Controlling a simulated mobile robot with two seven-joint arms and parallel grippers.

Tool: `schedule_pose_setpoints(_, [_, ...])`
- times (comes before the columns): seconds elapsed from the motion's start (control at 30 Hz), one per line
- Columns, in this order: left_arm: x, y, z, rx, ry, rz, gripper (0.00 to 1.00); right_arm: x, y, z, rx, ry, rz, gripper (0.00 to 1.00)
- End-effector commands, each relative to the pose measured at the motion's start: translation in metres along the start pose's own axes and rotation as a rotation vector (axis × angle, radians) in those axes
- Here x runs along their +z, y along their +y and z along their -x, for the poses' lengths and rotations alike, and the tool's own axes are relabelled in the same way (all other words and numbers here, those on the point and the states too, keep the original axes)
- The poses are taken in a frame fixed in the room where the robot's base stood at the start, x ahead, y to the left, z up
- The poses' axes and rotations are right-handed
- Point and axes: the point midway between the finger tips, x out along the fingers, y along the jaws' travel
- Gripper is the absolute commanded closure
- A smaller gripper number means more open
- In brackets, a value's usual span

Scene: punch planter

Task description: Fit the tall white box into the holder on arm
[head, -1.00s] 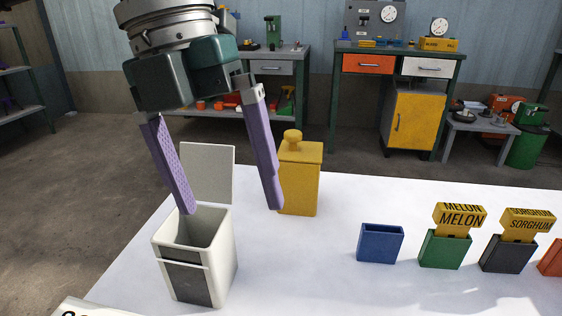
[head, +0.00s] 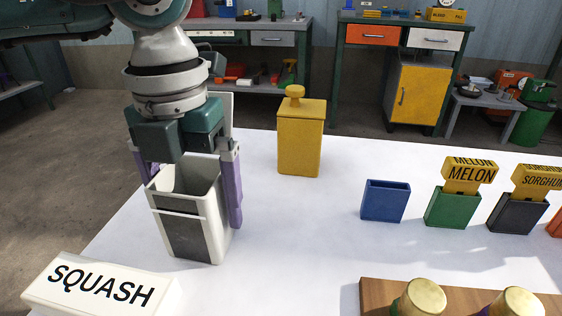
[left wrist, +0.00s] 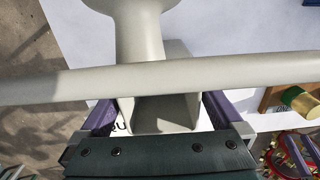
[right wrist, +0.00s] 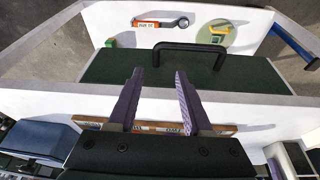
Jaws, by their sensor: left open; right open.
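My right gripper (right wrist: 160,90) is open and empty in the right wrist view. I cannot make out the holder.
A yellow canister (head: 300,145) stands behind the box. A SQUASH block (head: 95,288) lies in front. Blue (head: 385,202), green (head: 452,208) and black (head: 517,214) holders stand right. A wooden board (head: 375,295) carries gold-topped jars. The table's middle is clear.

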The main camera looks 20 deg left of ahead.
Motion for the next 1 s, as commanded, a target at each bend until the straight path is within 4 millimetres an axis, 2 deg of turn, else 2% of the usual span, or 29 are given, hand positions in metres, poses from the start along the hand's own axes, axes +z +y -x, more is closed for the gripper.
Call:
schedule_pose_setpoints(0.17, [-0.0001,0.0,0.0004,0.0,0.0,0.0,0.01,-0.0001,0.0001,0.0005,0.0,0.0,0.0,0.5])
schedule_pose_setpoints(0.87, [0.0,0.0,0.0009,-0.001,0.0,0.0,0.8,-0.0001,0.0002,0.0005,0.001,0.0,0.001,0.5])
schedule_pose_setpoints(1.0, [0.0002,-0.0001,0.0012,-0.001,0.0,0.0,0.8,-0.0001,0.0002,0.0005,0.001,0.0,0.001,0.5])
